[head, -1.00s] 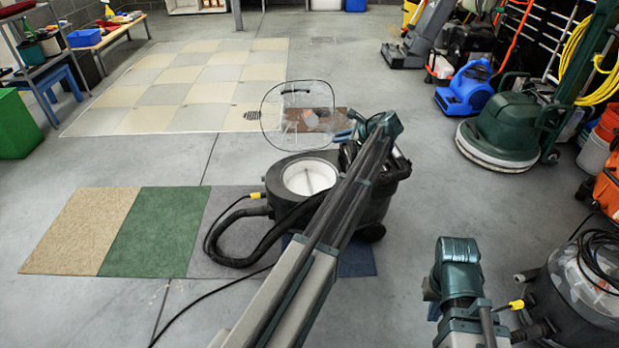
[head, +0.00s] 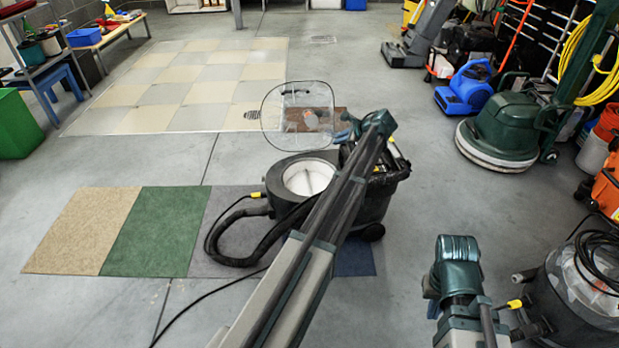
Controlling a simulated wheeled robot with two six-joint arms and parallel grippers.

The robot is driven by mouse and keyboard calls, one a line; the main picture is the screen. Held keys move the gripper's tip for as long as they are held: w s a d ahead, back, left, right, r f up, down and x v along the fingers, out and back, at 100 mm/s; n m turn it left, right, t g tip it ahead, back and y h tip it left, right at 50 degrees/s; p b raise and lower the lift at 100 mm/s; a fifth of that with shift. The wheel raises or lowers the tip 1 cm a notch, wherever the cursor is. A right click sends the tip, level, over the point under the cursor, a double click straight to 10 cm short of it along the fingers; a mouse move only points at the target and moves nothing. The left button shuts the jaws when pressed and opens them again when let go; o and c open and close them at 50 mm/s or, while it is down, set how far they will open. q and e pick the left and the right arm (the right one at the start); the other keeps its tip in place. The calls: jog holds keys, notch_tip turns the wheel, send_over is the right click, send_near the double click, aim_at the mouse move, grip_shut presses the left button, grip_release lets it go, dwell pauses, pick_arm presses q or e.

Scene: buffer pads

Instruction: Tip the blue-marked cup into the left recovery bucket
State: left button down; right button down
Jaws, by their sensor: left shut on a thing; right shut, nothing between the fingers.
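The left recovery bucket is a black round vacuum tub (head: 375,205) with an open mouth and white inside (head: 308,178). Its clear lid (head: 277,132) stands tilted up behind the mouth. My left arm crosses in front of the tub. A small teal part of my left gripper (head: 345,134) shows by the lid's right edge. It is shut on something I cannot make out. No blue-marked cup can be made out. My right arm shows at lower right; its fingers are hidden.
A second black tub with a clear top (head: 590,290) stands at lower right. A black hose (head: 235,258) curls over carpet squares left of the open tub. A green floor machine (head: 505,130) and blue blower (head: 466,88) stand at right. The floor at left is mostly open.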

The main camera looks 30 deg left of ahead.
pick_arm(q)
jog(key=shift+a+r+t+h+p, duration=0.1)
jog(key=shift+r+t+h+p, duration=0.2)
jog(key=shift+r+h+p, duration=0.35)
jog(key=shift+s+a+f+n+t+h+p, duration=0.2)
jog(key=shift+f+n+t+h+p, duration=0.1)
jog(key=shift+f+n+t+h, duration=0.15)
dwell(0.8)
